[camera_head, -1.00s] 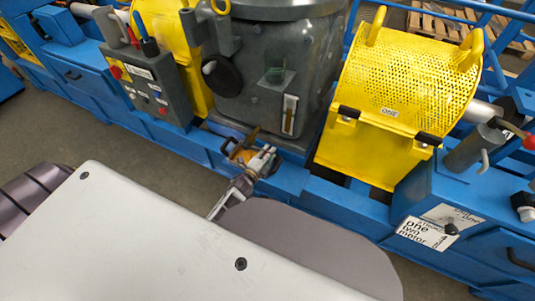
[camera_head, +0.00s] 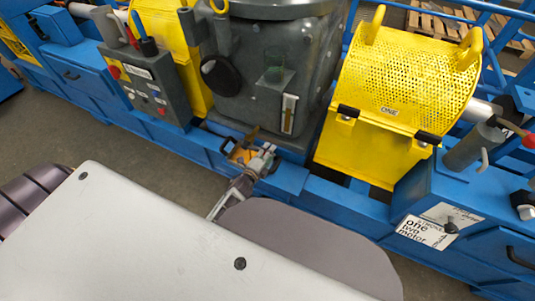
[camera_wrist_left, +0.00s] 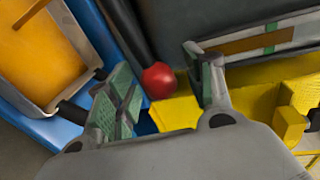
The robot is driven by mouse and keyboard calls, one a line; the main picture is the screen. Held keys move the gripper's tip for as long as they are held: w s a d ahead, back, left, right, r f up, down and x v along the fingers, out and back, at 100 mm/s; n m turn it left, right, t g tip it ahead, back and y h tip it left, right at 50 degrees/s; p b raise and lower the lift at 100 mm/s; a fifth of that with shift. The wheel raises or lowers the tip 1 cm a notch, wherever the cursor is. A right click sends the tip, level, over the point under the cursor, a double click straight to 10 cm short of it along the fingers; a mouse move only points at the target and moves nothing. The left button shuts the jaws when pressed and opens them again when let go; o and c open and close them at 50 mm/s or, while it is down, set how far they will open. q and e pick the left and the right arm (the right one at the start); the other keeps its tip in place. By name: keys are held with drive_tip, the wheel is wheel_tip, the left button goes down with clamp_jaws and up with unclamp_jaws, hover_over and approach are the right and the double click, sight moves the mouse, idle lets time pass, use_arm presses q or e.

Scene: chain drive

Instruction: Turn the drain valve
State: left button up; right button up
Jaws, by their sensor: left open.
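My left gripper (camera_head: 267,156) is low at the front of the grey gear housing (camera_head: 262,60), beside a small orange-filled tray (camera_head: 238,154). In the left wrist view the gripper (camera_wrist_left: 163,90) is open, with green-padded fingers spread apart. A red ball knob (camera_wrist_left: 158,80) shows in the gap between the fingers, closer to the left one. I cannot tell whether a finger touches it. A yellow part (camera_wrist_left: 177,114) shows just below the knob. The drain valve is not clearly distinguishable in the head view, where the gripper covers that spot. My right gripper is not in view.
The orange-filled tray (camera_wrist_left: 45,55) lies close to the left finger. A blue frame (camera_head: 290,178) runs below the housing. A yellow perforated guard (camera_head: 400,85) stands to the right, a grey control box (camera_head: 150,85) to the left. Floor is free at left.

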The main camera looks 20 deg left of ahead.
use_arm(q)
drive_tip(key=s+r, duration=0.2)
drive_tip(key=s, duration=0.9)
drive_tip(key=shift+s+a+r, duration=0.15)
drive_tip(key=shift+s+a, duration=0.2)
idle(0.5)
idle(0.6)
